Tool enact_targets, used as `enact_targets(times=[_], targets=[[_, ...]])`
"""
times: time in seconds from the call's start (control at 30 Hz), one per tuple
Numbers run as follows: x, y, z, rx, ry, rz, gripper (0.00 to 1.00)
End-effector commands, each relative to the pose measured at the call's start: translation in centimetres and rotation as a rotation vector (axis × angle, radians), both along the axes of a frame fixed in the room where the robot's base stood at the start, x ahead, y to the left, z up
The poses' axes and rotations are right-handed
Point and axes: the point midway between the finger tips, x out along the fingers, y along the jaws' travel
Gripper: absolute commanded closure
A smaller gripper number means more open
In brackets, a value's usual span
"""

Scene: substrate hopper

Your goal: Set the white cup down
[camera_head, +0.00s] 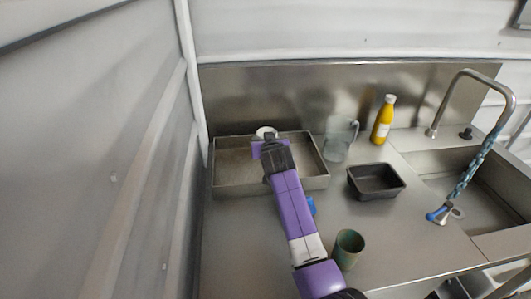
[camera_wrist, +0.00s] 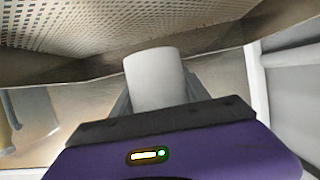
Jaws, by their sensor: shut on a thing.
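The white cup (camera_wrist: 155,78) is between the fingers of my gripper (camera_wrist: 158,98) in the wrist view, and the gripper is shut on it. In the head view only a small white part of the cup (camera_head: 266,131) shows beyond my gripper (camera_head: 268,143). The cup is over the back part of a shallow metal tray (camera_head: 321,183) on the steel counter. I cannot tell whether the cup touches the tray.
A clear pitcher (camera_head: 338,140), a yellow bottle (camera_head: 383,120) and a black bin (camera_head: 376,181) stand right of the tray. A green cup (camera_head: 348,249) stands near the front, beside my arm. A blue item (camera_head: 312,206) is partly hidden by my arm. A sink (camera_head: 470,205) is at right.

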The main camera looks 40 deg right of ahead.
Motion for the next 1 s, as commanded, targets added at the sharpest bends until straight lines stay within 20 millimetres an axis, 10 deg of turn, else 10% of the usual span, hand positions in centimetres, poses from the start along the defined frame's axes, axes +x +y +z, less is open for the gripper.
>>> enact_targets(times=[0.5, 0.87, 0.9, 1.0], targets=[[0.0, 0.0, -5.3, -0.001, 0.001, 0.0, 0.87], [0.0, 0.0, -5.7, -0.001, -0.001, 0.0, 0.87], [0.0, 0.0, -5.6, -0.001, -0.001, 0.0, 0.42], [0.0, 0.0, -5.6, -0.001, -0.001, 0.0, 0.24]])
